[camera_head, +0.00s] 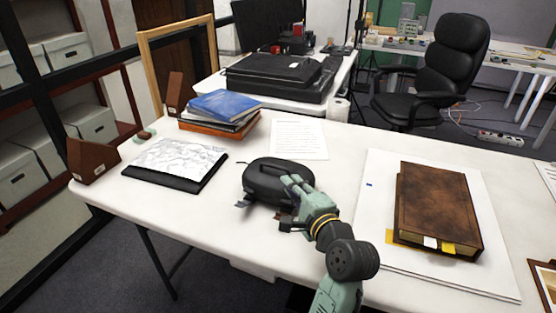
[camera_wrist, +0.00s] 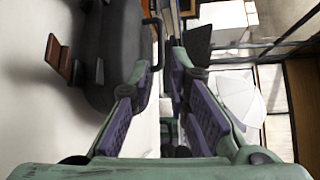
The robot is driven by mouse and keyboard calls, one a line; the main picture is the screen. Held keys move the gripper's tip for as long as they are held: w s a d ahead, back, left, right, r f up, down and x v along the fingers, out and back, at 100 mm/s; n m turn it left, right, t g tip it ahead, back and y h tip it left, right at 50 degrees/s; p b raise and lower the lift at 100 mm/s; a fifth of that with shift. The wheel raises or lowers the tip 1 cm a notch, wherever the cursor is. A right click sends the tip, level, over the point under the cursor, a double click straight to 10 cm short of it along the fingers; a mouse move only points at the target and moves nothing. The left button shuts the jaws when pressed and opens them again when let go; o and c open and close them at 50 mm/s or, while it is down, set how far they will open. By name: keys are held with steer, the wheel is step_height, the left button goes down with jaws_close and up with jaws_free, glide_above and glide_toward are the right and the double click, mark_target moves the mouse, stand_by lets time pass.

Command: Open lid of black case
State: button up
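The black case (camera_head: 268,178) lies shut near the front middle of the white table, with a rounded top. Small dark parts, perhaps latches (camera_head: 243,203), stick out at its front edge. My gripper (camera_head: 298,188) is at the case's right side, close to it. In the wrist view the case (camera_wrist: 112,45) fills the upper left, with a brown-and-black latch-like piece (camera_wrist: 58,60) on its left. My gripper's fingers (camera_wrist: 163,76) are apart there, and a thin black handle-like bar (camera_wrist: 158,42) shows at or between their tips. I cannot tell whether they touch it.
A white drawing on a dark board (camera_head: 175,162) lies left of the case. A large brown book (camera_head: 437,205) lies on a white board (camera_head: 375,190) at the right. Bare table surrounds the case.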

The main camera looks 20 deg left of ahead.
mark_target(277, 178)
steer(key=p+x, duration=0.2)
steer(key=x, duration=0.7)
steer(key=shift+w+a+f, duration=0.1)
steer(key=shift+w+a, duration=0.1)
steer(key=shift+a, duration=0.05)
jaws_close()
